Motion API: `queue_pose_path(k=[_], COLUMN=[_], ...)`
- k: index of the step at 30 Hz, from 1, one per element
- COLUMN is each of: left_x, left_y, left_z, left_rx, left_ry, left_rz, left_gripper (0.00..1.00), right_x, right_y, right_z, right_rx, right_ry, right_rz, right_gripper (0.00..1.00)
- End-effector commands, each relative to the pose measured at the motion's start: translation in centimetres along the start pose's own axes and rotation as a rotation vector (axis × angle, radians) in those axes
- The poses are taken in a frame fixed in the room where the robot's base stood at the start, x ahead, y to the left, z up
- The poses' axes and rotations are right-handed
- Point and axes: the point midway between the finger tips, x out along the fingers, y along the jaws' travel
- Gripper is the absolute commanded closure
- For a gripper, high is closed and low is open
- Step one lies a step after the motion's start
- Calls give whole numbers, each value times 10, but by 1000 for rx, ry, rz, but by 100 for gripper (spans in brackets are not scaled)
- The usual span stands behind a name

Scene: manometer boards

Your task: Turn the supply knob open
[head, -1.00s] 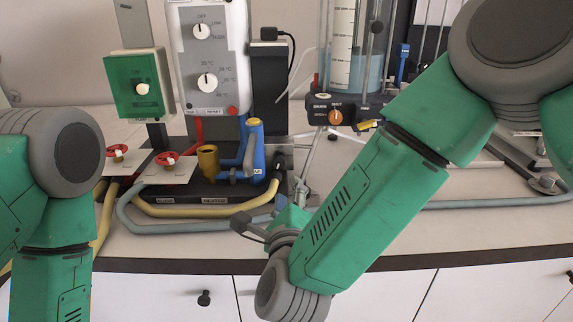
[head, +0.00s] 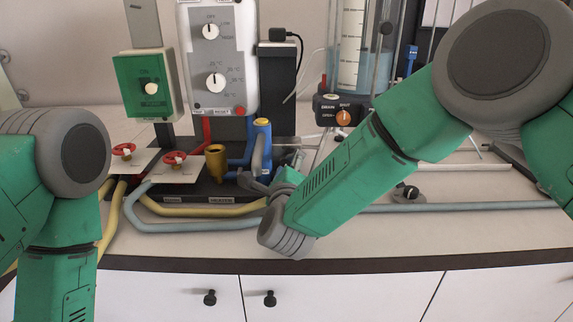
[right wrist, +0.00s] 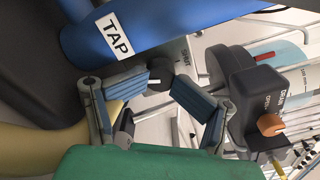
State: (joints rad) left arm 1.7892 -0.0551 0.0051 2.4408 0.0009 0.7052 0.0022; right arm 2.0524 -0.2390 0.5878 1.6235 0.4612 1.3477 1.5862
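A small black knob (right wrist: 160,76) with a white mark shows in the right wrist view beside the word SHUT and the blue pipe labelled TAP (right wrist: 120,38). I take it for the supply knob. My right gripper (right wrist: 173,86) is open, its two fingertips on either side of this knob; I cannot tell whether they touch it. In the head view my right gripper is mostly hidden behind its wrist, near the blue pipes (head: 262,142), and the knob cannot be made out. My left arm shows at the left, but its gripper is out of view.
An orange drain knob (head: 343,117) sits on the dark base under the clear cylinder (head: 350,50). Two red handwheels (head: 123,150) (head: 174,158), a brass fitting (head: 216,162) and hoses (head: 200,226) lie left of the right gripper. The front bench top is clear.

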Motion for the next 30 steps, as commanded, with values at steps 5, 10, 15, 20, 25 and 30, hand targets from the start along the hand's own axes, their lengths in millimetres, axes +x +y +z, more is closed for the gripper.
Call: queue_pose_path(k=[5, 10, 15, 20, 25, 30], left_x=[0, 0, 0, -1, -2, -5], left_y=[0, 0, 0, 0, 0, 0], left_z=[0, 0, 0, 0, 0, 0], left_rx=[-1, -1, -1, -1, -1, -1], left_ry=[0, 0, 0, 0, 0, 0], left_rz=[-1, 0, 0, 0, 0, 0], left_gripper=[67, 67, 67, 67, 67, 67], right_x=[2, 2, 2, 3, 3, 3], right_y=[-3, -3, -3, -4, -4, -4], right_z=[1, 3, 3, 3, 4, 4], right_rx=[2, 3, 2, -20, -93, -212], right_ry=[-3, -6, -6, -6, -7, -8], right_rz=[-6, -6, -7, -7, -7, -8], right_gripper=[88, 90, 91, 90, 90, 92])
